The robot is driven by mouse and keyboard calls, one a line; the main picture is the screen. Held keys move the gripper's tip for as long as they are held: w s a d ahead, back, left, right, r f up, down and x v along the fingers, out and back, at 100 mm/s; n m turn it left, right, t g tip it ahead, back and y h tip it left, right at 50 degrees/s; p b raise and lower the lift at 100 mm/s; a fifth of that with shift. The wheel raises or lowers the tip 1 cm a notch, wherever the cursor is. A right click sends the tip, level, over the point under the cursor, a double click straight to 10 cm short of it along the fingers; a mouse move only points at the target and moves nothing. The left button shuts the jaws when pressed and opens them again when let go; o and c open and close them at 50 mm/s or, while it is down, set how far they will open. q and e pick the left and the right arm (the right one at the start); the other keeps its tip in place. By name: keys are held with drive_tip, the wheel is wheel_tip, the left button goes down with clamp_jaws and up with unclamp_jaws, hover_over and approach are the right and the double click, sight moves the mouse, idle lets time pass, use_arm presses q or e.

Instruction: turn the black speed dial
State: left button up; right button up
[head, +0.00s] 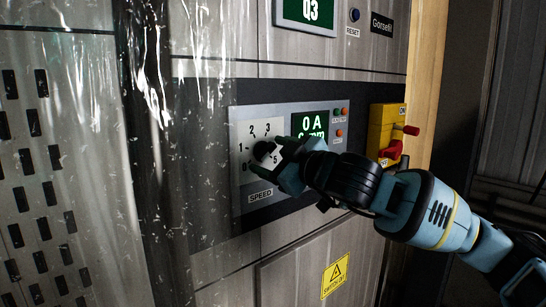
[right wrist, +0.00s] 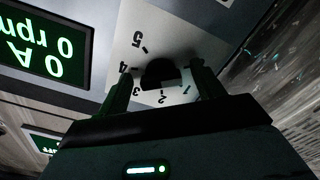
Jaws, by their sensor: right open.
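The black speed dial (head: 262,149) sits on a white scale plate (head: 244,172) numbered up to 5, above the SPEED label. It also shows in the right wrist view (right wrist: 161,74), where the numbers appear upside down. My right gripper (head: 272,160) is at the dial and partly covers it and the scale in the head view. In the right wrist view, my open right gripper (right wrist: 161,84) has one finger on each side of the dial, with visible gaps. Contact and the dial's exact pointer position cannot be told. My left gripper is not in view.
The green display (head: 310,124) beside the dial is partly covered; in the wrist view (right wrist: 40,45) it reads 0 A and 0 rpm. A yellow switch box (head: 385,122) with a red handle stands right of the panel. A clear plastic curtain (head: 95,130) hangs at left.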

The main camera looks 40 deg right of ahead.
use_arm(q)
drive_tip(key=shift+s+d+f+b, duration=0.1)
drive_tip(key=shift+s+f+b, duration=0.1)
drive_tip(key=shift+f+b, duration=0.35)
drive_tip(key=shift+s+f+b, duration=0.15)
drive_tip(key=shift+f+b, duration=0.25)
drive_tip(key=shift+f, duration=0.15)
use_arm(e)
drive_tip(key=s, duration=0.7)
drive_tip(key=shift+s+d, duration=0.3)
drive_tip(key=shift+s, duration=0.1)
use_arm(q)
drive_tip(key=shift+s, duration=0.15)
